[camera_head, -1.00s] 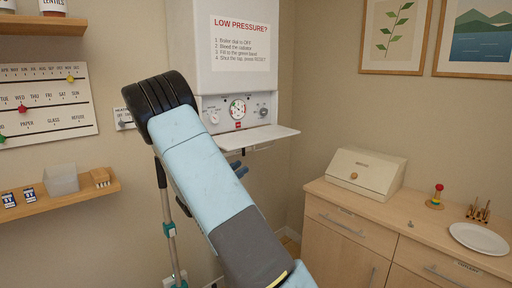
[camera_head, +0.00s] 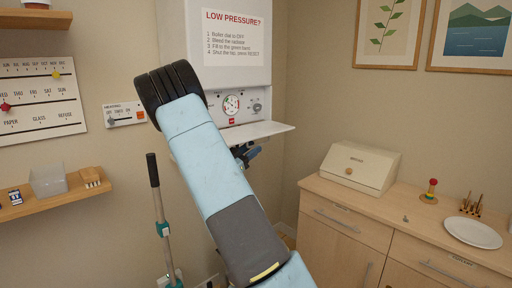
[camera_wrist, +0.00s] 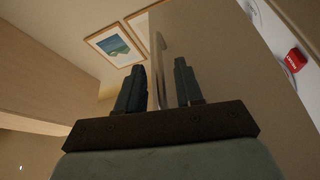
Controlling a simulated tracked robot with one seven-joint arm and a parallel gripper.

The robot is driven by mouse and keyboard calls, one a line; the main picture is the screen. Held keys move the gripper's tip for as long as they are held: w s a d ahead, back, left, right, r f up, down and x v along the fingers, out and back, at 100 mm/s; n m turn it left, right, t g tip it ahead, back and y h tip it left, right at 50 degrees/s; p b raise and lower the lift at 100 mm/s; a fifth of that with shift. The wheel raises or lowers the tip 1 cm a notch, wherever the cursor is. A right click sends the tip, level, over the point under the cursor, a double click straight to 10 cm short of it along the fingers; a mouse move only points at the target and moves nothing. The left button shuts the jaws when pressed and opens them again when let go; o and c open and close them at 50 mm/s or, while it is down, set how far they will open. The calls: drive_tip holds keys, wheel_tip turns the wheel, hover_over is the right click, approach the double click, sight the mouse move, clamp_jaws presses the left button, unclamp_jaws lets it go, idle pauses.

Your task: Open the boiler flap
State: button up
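The boiler flap (camera_head: 262,131) is a white panel standing out roughly level from the bottom of the boiler's control panel (camera_head: 240,104), so it looks lowered open. My gripper (camera_head: 248,154) is just beneath the flap in the head view, partly hidden by my arm. In the wrist view my gripper (camera_wrist: 159,85) has its two dark fingers apart. The flap's metal bar handle (camera_wrist: 160,70) shows in the gap between them. I cannot tell whether the fingers touch it. The flap (camera_wrist: 225,85) fills the right side there.
The white boiler (camera_head: 228,70) carries a low-pressure notice. A red button (camera_wrist: 295,57) shows in the wrist view. A grey pole (camera_head: 160,215) stands left of my arm. A wooden cabinet (camera_head: 345,225) with a cream box (camera_head: 360,167) is at the right. A shelf (camera_head: 55,202) is at the left.

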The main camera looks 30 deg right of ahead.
drive_tip(key=shift+x, duration=1.35)
clamp_jaws()
drive_tip(key=shift+a, duration=0.1)
